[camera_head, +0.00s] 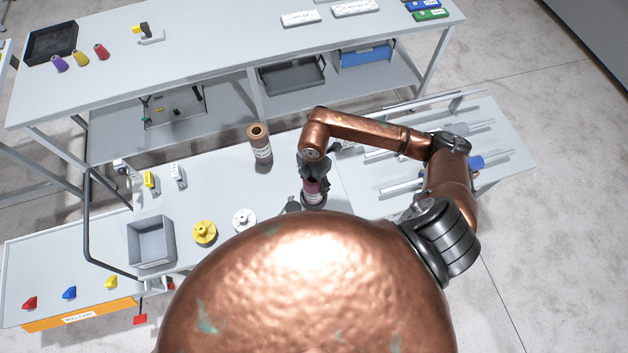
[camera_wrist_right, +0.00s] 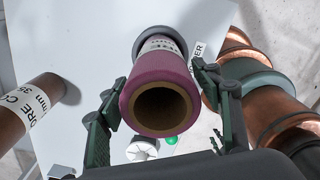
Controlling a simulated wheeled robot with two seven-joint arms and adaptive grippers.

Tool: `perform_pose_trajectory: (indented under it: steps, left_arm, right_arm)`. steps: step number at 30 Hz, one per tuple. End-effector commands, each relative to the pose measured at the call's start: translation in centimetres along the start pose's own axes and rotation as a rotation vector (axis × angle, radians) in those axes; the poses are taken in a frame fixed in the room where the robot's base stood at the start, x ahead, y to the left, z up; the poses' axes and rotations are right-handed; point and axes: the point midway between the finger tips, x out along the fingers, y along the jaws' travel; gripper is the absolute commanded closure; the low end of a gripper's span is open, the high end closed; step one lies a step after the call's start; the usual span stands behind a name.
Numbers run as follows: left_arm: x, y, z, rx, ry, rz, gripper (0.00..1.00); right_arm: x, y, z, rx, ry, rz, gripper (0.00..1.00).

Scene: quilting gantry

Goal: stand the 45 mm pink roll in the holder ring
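The pink roll (camera_head: 313,192) stands about upright below my right gripper (camera_head: 313,172). In the right wrist view the pink roll (camera_wrist_right: 160,88) shows its hollow brown end towards the camera. The fingers of my right gripper (camera_wrist_right: 162,105) lie on either side of it, closed against its wall. A grey ring (camera_wrist_right: 138,46), apparently the holder ring, shows around the roll's far end, beside its white label. I cannot tell how deep the roll sits in it. My body hides the roll's foot in the head view.
A brown roll (camera_head: 260,146) stands on the table to the left; it also shows in the right wrist view (camera_wrist_right: 32,108). A white spool (camera_head: 244,218), a yellow spool (camera_head: 204,233) and a grey bin (camera_head: 152,256) lie further left. Metal rails (camera_head: 400,185) lie at right.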

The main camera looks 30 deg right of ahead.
Motion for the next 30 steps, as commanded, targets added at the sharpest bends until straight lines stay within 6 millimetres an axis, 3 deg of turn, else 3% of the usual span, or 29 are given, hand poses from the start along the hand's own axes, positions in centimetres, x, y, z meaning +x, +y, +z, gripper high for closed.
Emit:
perform_pose_trajectory:
  steps: [14,17,30]
  left_arm:
    - [-0.3,0.0,-0.1,0.0,0.0,0.0,0.6]
    - [0.1,0.0,0.0,0.0,0.0,0.0,0.6]
    - [1.6,0.0,0.2,0.0,-0.001,0.0,0.6]
  right_arm:
    - [-0.8,0.1,0.0,0.0,0.0,0.002,0.33]
    - [-2.0,0.1,0.1,0.0,-0.002,0.003,0.33]
    - [-10.6,0.1,0.1,0.0,-0.002,0.003,0.33]
